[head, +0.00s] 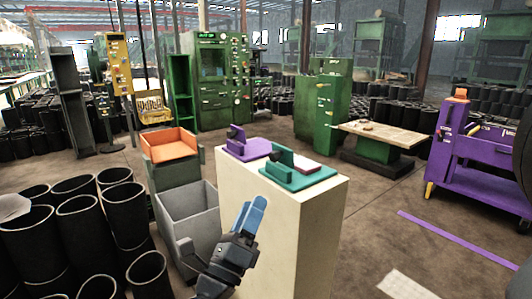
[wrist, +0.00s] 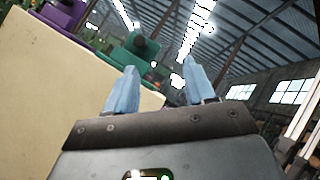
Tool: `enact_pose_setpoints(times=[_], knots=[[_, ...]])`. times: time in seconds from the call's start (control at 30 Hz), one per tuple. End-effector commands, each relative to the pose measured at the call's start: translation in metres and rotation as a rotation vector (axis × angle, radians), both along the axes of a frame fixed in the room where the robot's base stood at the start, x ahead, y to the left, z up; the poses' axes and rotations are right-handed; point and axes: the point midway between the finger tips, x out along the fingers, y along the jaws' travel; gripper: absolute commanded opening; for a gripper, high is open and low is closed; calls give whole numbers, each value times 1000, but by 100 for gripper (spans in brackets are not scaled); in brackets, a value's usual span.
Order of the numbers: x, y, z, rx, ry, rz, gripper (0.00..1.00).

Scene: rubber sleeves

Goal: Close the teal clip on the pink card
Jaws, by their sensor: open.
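The teal clip (head: 282,155) stands on a teal base (head: 281,177) on top of a cream pedestal. A card (head: 306,165), pale with a pinkish edge, lies on the right part of that base; I cannot tell whether it sits under the clip's jaw. In the wrist view the teal clip (wrist: 137,45) shows beyond the left finger. My gripper (head: 251,214) has light blue fingers and is in front of the pedestal, below and apart from the clip. In the wrist view my gripper (wrist: 155,88) is open, with nothing between its fingers.
A purple clip (head: 240,146) stands beside the teal one on the cream pedestal (head: 300,235). A grey open bin (head: 188,212) and an orange-topped bin (head: 170,145) stand left of the pedestal. Black rubber sleeves (head: 85,225) crowd the left front.

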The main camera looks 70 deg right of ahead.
Motion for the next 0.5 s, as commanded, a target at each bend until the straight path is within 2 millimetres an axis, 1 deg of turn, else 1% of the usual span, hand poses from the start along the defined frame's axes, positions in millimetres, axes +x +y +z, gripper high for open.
enact_pose_setpoints(times=[0.03, 0.2, 0.33, 0.5], knots=[[10, -14, 13, 39, -100, -35, 54], [33, -49, 32, 170, -400, -151, 54], [50, -66, 45, 247, -576, -227, 54], [62, -76, 55, 308, -707, -292, 54]])
